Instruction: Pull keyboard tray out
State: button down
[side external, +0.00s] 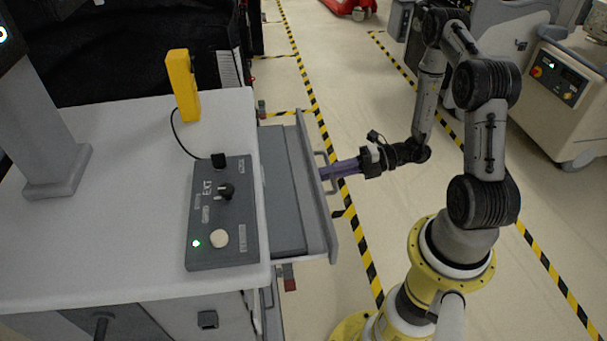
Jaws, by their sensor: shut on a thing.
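The grey keyboard tray (280,190) sticks out from under the right side of the white cart top. Its upright front panel (318,205) faces my arm and has handles on its outer face. My gripper (326,173), with purple fingers, reaches the panel from the right and is shut on a tray handle (321,158). The fingers hide part of the handle, so the exact contact is hard to see.
A grey control box (222,212) and a yellow device (183,85) stand on the cart top (120,240). Striped tape (318,120) marks the floor. Floor between the tray and my base is clear. Another cart (560,95) stands at the far right.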

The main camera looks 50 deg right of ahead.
jog(key=shift+f+v, duration=0.2)
jog(key=shift+v, duration=0.85)
jog(key=shift+f+v, duration=0.2)
jog(key=shift+v, duration=0.85)
jog(key=c, duration=1.2)
grip_release()
jog(key=shift+o, duration=0.2)
